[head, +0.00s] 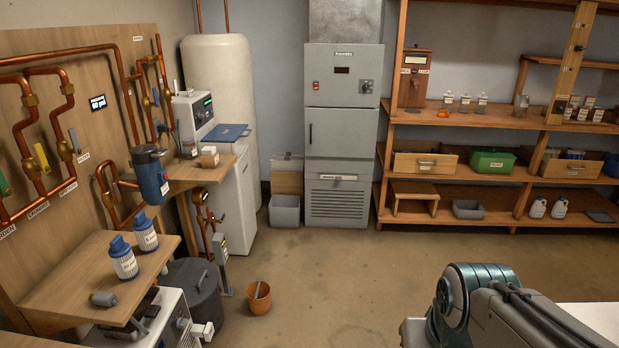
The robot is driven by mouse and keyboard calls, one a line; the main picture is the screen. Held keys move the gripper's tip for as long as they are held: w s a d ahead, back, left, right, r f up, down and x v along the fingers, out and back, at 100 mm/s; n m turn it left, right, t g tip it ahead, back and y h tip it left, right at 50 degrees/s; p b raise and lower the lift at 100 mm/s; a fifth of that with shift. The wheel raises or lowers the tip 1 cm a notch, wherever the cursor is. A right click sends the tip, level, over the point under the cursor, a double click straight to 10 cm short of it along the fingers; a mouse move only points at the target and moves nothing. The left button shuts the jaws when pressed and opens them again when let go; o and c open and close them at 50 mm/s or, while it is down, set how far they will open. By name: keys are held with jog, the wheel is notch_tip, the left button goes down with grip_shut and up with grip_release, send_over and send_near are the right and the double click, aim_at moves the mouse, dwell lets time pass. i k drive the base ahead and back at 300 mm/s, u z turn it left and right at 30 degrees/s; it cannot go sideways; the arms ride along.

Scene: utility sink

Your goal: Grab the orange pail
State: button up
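The orange pail (259,299) stands upright on the concrete floor, left of the picture's middle and near the bottom. A grey stick-like thing, perhaps a handle or tool, shows at its open top. My arm enters at the bottom right, well to the right of the pail and apart from it. My gripper is not visible in the head view.
A dark lidded bin (193,290) and a grey post (221,263) stand just left of the pail. A wooden bench (75,285) with bottles is farther left. A grey cabinet (342,135) and shelves (480,134) line the back. The floor (360,275) between pail and arm is clear.

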aim_at(258, 293)
jog(key=u, duration=0.1)
jog(key=i, duration=1.6)
jog(key=u, duration=0.4)
jog(key=i, duration=1.5)
jog(key=u, duration=0.3)
